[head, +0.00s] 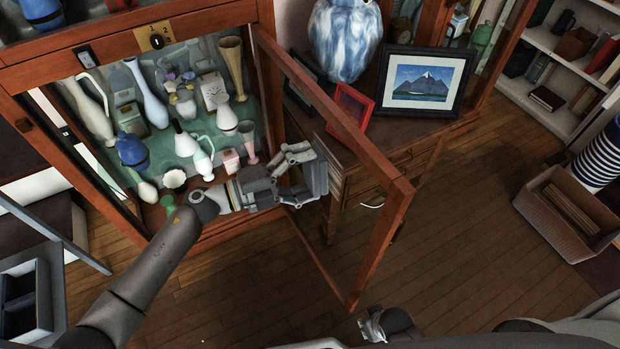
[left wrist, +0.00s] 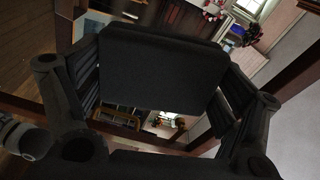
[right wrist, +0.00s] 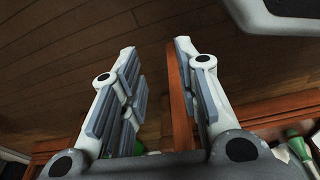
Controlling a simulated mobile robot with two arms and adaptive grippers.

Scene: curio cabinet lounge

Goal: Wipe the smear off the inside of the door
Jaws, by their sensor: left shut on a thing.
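The cabinet's glazed door (head: 340,112) stands swung open, its wooden frame reaching out over the floor. I cannot make out the smear on its glass. My left gripper (head: 300,172) is at the inner side of the door, near the hinge side. It is shut on a flat dark pad (left wrist: 155,68), which fills the space between its fingers in the left wrist view. I cannot tell whether the pad touches the glass. My right gripper (head: 373,328) is low, near the door's lower outer corner. Its fingers (right wrist: 155,75) are apart, with a wooden frame strip (right wrist: 179,100) showing between them.
The open cabinet holds several vases and cups on its shelf (head: 150,165), close to my left arm. Behind the door, a wooden side cabinet (head: 400,150) carries a blue-white vase (head: 343,38) and framed pictures (head: 420,85). A box (head: 550,215) stands at the right. The middle floor (head: 455,230) is clear.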

